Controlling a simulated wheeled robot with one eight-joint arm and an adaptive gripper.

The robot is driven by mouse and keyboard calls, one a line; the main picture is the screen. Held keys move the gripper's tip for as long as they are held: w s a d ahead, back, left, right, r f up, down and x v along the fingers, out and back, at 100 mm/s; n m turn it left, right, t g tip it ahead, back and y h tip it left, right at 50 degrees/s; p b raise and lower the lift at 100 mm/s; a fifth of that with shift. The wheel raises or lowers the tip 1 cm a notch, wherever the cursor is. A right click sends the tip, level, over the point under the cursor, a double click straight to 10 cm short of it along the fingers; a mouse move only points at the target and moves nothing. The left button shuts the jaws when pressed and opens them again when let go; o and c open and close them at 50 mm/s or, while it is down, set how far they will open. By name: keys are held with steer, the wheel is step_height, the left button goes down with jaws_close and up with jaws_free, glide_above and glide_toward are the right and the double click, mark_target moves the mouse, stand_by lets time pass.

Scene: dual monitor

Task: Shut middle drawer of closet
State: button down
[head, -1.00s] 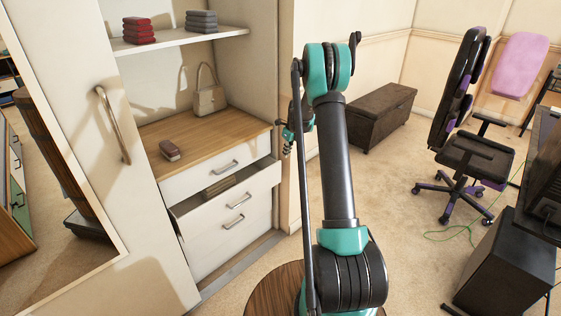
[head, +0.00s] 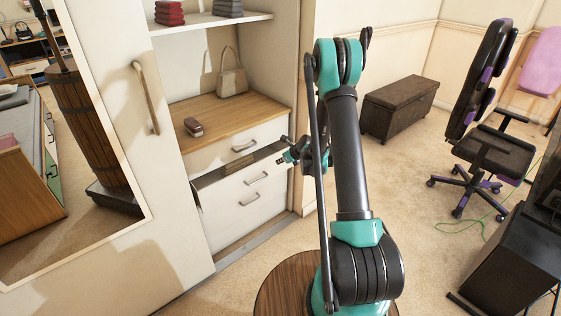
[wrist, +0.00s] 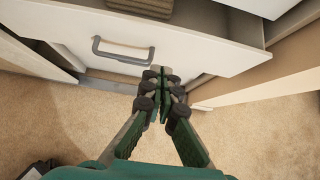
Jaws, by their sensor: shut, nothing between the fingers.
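The white closet (head: 285,60) stands on the left with its drawers below a wooden shelf. The middle drawer (head: 228,191) is pulled out and its inside shows, with a brown folded item (wrist: 142,5) in it. Its front and grey handle (wrist: 122,50) fill the upper part of the wrist view. The top drawer (head: 222,153) above looks shut. My gripper (wrist: 160,74) is shut and empty, at the drawer front to the right of the handle. I cannot tell whether its tips touch the front. In the head view my gripper (head: 284,159) is by the drawer's right end.
The bottom drawer's handle (head: 249,200) is below. A mirrored closet door (head: 175,190) is at the left. A dark chest (head: 399,110) and an office chair (head: 490,150) stand at the right. The carpet (head: 405,190) between them is clear.

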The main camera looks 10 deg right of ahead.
mark_target(266, 162)
steer(key=shift+w+a+f, duration=0.8)
steer(key=shift+w, duration=0.4)
steer(key=shift+w+a+f, duration=0.8)
steer(key=shift+w, duration=0.45)
steer(key=shift+w+a+f, duration=0.8)
steer(key=shift+w, duration=0.4)
steer(key=w, duration=0.1)
steer(key=w+a, duration=0.2)
steer(key=shift+w+a, duration=0.25)
steer(key=shift+w, duration=0.15)
steer(key=shift+s, duration=0.1)
